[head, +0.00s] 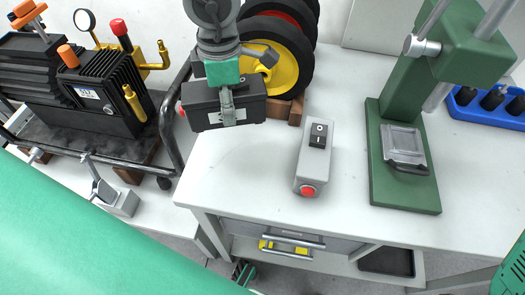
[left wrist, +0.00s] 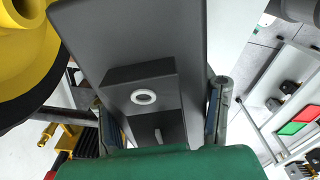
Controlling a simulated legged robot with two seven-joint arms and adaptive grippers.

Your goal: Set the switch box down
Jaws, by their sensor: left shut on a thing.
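My left gripper (head: 228,112) reaches in from the top of the head view and is shut on a dark grey switch box (head: 252,108). The box lies crosswise, with a red button at its left end, and appears raised over the table's back left edge. In the left wrist view the held switch box (left wrist: 105,35) sits between the two fingers, its black rocker switch (left wrist: 145,92) with a white ring facing the camera. A second, light grey switch box (head: 309,170) with a black rocker and red button lies on the white table (head: 260,185).
A green press (head: 405,195) stands right of the light box, with a blue tray (head: 465,98) behind it. A cart with a black pump (head: 100,95) is at left. Table space around the light box is clear.

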